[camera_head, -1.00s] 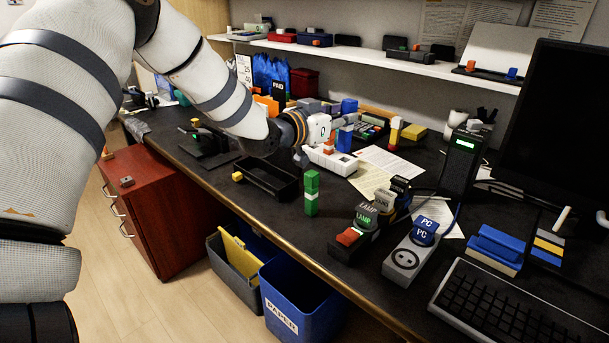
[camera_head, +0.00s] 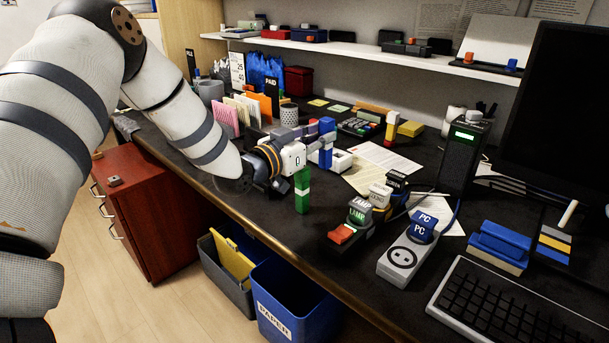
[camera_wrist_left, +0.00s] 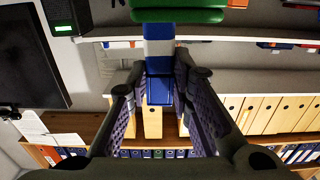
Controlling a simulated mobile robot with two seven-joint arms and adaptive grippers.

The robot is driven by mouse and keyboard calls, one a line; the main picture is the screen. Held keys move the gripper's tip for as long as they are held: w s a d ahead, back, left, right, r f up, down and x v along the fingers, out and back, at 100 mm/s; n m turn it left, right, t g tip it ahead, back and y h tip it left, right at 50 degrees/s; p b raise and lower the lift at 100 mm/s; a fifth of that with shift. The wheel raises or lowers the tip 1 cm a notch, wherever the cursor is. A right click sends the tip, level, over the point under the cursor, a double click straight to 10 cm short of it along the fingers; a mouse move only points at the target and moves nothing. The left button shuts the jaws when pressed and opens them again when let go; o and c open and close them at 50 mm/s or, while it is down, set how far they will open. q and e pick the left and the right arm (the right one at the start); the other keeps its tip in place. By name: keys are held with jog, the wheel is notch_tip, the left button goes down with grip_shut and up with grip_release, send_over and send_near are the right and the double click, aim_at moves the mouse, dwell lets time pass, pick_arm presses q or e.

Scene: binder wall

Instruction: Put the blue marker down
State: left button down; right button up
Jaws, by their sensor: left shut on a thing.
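The blue marker (camera_head: 326,156) is a blue upright block with a white band. My left gripper (camera_head: 324,143) is shut on it and holds it upright over the desk. Whether its lower end touches the desk is not clear. In the left wrist view, the marker (camera_wrist_left: 159,88) stands between the two ridged finger pads. A green marker (camera_head: 302,199) with a white band stands upright on the desk, just in front of my left gripper. My right gripper is not in view.
Behind the held marker are a white box (camera_head: 342,159) and papers (camera_head: 388,157). To the right are a LAMP switch block (camera_head: 342,234), a PC power strip (camera_head: 399,262) and a keyboard (camera_head: 493,308). The desk's front edge runs below, with a blue PAPER bin (camera_head: 272,306) beyond it.

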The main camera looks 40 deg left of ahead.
pick_arm(q)
notch_tip(320, 180, down, 9)
jog(key=shift+b, duration=0.9)
jog(key=shift+r, duration=0.15)
jog(key=c, duration=1.4)
grip_release()
jog(key=shift+c, duration=0.2)
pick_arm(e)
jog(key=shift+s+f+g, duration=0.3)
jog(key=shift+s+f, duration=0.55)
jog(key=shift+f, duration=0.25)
pick_arm(q)
jog(key=shift+s+r, duration=0.1)
jog(key=shift+s, duration=0.1)
jog(key=s, duration=0.3)
jog(key=s+p, duration=0.1)
jog(key=s, duration=0.3)
jog(key=s+a+p, duration=0.1)
jog(key=s, duration=0.3)
jog(key=shift+s, duration=0.35)
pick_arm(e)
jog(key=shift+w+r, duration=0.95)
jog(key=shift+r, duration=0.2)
